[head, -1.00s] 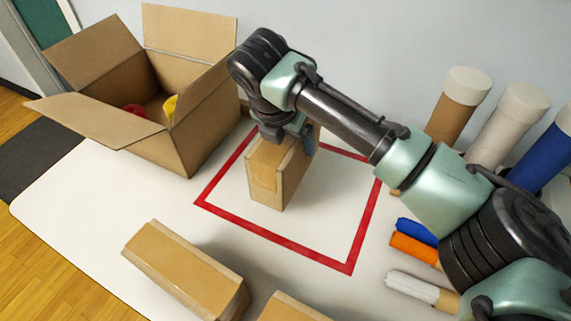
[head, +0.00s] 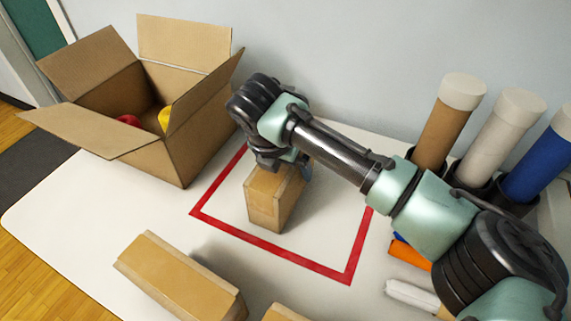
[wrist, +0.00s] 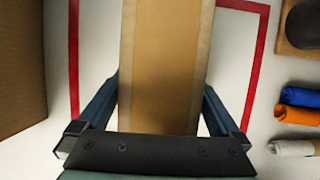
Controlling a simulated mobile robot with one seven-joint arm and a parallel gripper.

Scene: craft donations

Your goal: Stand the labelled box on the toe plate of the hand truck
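My gripper (head: 284,163) points down over a tan cardboard box (head: 266,207) inside the red tape square. In the wrist view its two fingers lie along opposite sides of this box (wrist: 160,70), which is held between them. The box is upright; I cannot tell whether its base touches the table. I see no label on its visible faces. Another tan box (head: 178,272) lies at the front, and part of a third (head: 284,313) shows at the bottom edge. No hand truck or toe plate is in view.
The red tape square (head: 270,252) marks the white table (head: 70,215). An open carton (head: 190,135) with red and yellow things inside stands at the back left. Cardboard, white and blue tubes (head: 505,125) stand at the right, with orange and white rolls (head: 408,293) in front.

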